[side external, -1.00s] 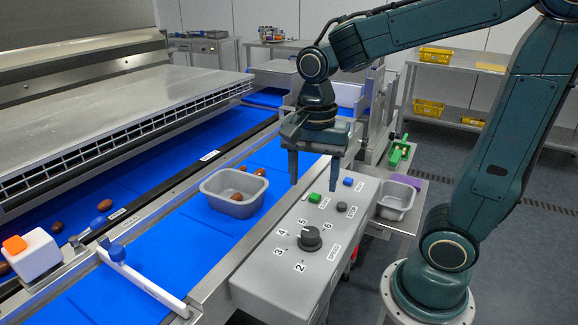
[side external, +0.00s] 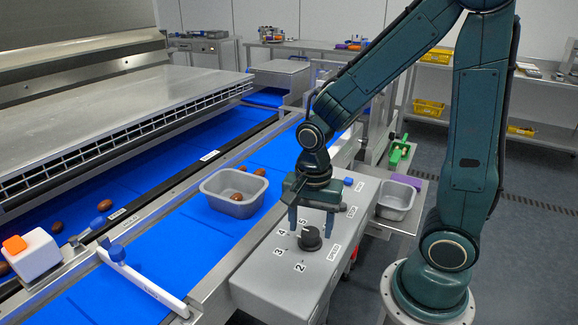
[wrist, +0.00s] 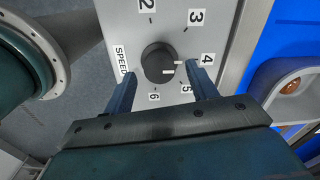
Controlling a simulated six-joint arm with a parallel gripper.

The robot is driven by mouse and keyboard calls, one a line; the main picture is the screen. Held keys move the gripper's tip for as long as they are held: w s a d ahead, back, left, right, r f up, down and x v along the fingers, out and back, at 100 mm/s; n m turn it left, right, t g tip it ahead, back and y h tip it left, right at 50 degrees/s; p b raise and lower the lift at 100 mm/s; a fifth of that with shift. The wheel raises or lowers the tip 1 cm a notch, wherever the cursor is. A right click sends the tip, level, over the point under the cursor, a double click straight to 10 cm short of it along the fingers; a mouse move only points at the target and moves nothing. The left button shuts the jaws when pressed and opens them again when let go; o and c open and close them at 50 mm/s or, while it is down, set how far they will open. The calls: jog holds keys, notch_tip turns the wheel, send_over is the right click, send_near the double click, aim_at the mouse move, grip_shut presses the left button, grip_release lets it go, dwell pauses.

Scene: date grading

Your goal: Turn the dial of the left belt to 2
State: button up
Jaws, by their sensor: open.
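The dark round dial (side external: 309,240) sits on the grey control box (side external: 262,277) beside the near blue belt. Printed numbers 2 to 6 ring it, with a SPEED label. In the wrist view the dial (wrist: 158,62) has white marks on the side toward 4 and 5; its exact setting is hard to tell. My gripper (side external: 311,231) is open, pointing down over the box with one finger on each side of the dial. In the wrist view both fingertips (wrist: 164,72) stand apart from the dial. Whether they are down level with it is unclear.
A grey tub (side external: 216,204) with dates stands on the near blue belt (side external: 150,262), left of the box. A blue button (side external: 348,181) is at the box's far end. An empty grey bin (side external: 396,207) stands to the right. A white guide bar (side external: 145,283) crosses the belt.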

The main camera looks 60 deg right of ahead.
jog(key=shift+f, duration=0.6)
jog(key=c, duration=1)
